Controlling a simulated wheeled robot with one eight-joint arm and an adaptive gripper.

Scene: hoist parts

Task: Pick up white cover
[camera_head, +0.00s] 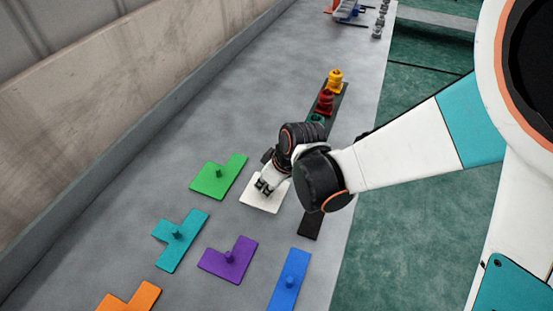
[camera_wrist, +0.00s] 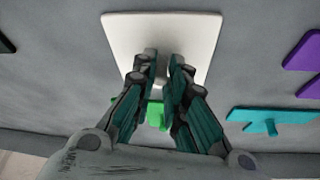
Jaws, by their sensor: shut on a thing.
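The white cover (camera_head: 262,201) is a flat white square plate on the grey table, between the green piece and the black strip. In the wrist view the white cover (camera_wrist: 194,28) fills the upper middle, with a small knob at its centre. My gripper (camera_head: 266,187) is over the cover from above. In the wrist view the fingertips of my gripper (camera_wrist: 159,68) are close together on either side of the knob, shut on it. The knob is mostly hidden by the fingers. I cannot tell whether the cover is lifted off the table.
Nearby lie a green piece (camera_head: 219,178), a teal piece (camera_head: 179,240), a purple piece (camera_head: 230,261), a blue piece (camera_head: 289,281) and an orange piece (camera_head: 131,299). A dark strip with coloured knobs, including a yellow one (camera_head: 335,79), runs behind my arm. A wall (camera_head: 110,90) borders the table's left.

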